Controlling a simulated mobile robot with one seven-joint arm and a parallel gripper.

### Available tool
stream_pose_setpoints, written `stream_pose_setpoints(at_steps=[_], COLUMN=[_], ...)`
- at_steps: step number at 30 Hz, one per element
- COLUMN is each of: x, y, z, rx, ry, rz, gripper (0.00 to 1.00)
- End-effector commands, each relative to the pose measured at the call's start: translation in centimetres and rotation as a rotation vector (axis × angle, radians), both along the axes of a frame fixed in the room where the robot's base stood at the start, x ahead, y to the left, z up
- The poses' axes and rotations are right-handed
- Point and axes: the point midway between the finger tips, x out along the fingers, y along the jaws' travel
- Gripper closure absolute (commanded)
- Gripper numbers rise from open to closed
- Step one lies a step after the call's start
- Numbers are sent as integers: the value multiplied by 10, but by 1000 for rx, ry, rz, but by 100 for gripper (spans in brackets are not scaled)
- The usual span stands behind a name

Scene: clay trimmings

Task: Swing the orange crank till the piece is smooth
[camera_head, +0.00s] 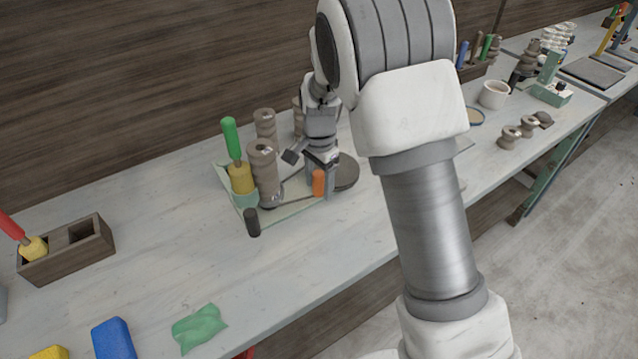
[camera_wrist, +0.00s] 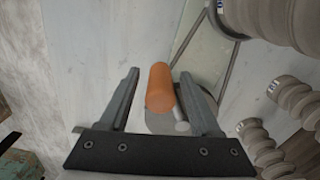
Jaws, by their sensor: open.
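The orange crank handle (camera_head: 319,183) stands upright near the front right of a pale tray-like base (camera_head: 292,209) on the workbench. In the wrist view the orange handle (camera_wrist: 160,88) lies between the two spread fingers, with a gap on each side. My gripper (camera_wrist: 160,90) is open and empty around it; I cannot tell exactly how deep the handle sits between the fingers. In the head view my gripper (camera_head: 308,158) is just above and behind the handle, partly hidden by my arm. A dark round disc (camera_head: 346,171) is right of the handle. The piece being smoothed cannot be made out.
Ribbed brown clay columns (camera_head: 264,172) and a green-handled tool (camera_head: 231,138) stand left of my gripper. A black knob (camera_head: 252,222) is at the base's front. A wooden box (camera_head: 70,250), blue block (camera_head: 113,339) and green bag (camera_head: 199,327) lie farther left.

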Motion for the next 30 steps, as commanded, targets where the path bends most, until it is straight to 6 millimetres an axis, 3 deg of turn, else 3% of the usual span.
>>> stream_pose_setpoints(at_steps=[7,15,18,30], x=[0,0,0,0], y=[0,0,0,0], z=[0,0,0,0], rx=[0,0,0,0], ry=[0,0,0,0], rz=[0,0,0,0], gripper=[38,86,100,100])
